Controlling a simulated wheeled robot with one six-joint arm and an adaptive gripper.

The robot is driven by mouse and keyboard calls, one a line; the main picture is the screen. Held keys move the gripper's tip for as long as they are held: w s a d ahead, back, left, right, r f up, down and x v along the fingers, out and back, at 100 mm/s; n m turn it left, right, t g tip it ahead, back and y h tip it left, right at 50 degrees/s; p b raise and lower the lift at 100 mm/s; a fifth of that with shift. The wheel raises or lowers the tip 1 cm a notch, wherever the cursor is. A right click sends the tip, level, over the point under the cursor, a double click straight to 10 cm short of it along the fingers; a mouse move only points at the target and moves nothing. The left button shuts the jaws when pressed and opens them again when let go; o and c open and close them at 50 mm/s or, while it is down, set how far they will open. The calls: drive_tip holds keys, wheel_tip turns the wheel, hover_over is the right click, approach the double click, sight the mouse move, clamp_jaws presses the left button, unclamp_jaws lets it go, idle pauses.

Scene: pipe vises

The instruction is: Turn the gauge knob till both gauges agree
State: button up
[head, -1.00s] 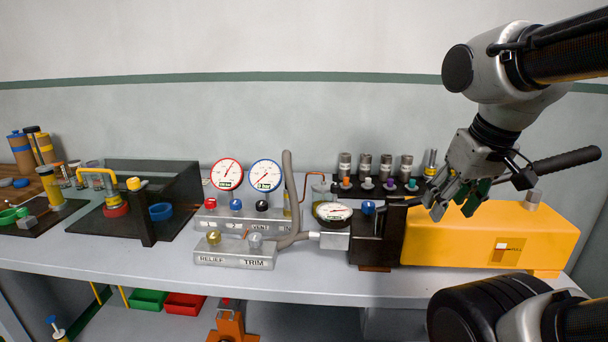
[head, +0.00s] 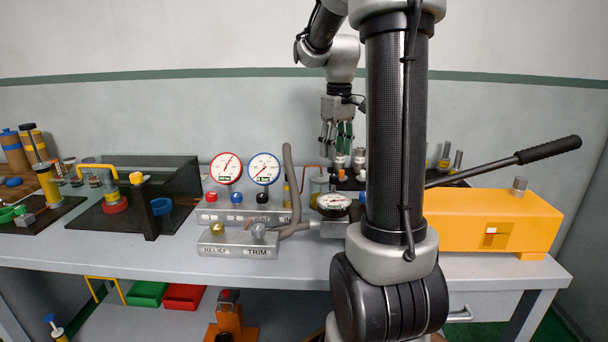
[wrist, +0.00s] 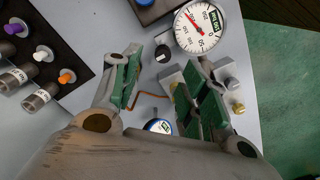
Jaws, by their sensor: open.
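In the head view a red-rimmed gauge (head: 226,168) and a blue-rimmed gauge (head: 263,169) stand side by side on a grey manifold. Their needles look differently angled, but the readings are too small to tell. In front, a grey block carries a brass knob (head: 217,229) marked RELIEF and a silver knob (head: 258,231) marked TRIM. My gripper (head: 337,146) hangs fingers down, right of the gauges. In the wrist view my gripper (wrist: 167,68) is open and empty, its green pads apart. The silver knob (wrist: 231,84) and brass knob (wrist: 238,108) show beyond its right finger.
A white dial gauge (head: 333,203) sits on the pump's hose line, right of the knobs; it looms large in the wrist view (wrist: 199,27). Red, blue and black knobs (head: 262,197) line the manifold. A grey hose (head: 289,175) rises beside it. The yellow pump (head: 495,222) has a long handle.

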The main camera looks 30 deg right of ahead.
sight(334, 176)
drive_tip(key=shift+a+r+n, duration=0.1)
drive_tip(key=shift+r+n, duration=0.15)
drive_tip(key=shift+n, duration=0.15)
drive_tip(key=shift+a+f+n, duration=0.1)
drive_tip(key=shift+f+n, duration=0.1)
drive_tip(key=shift+n, duration=0.1)
wheel_tip(334, 176, down, 8)
drive_tip(key=shift+r, duration=0.2)
clamp_jaws()
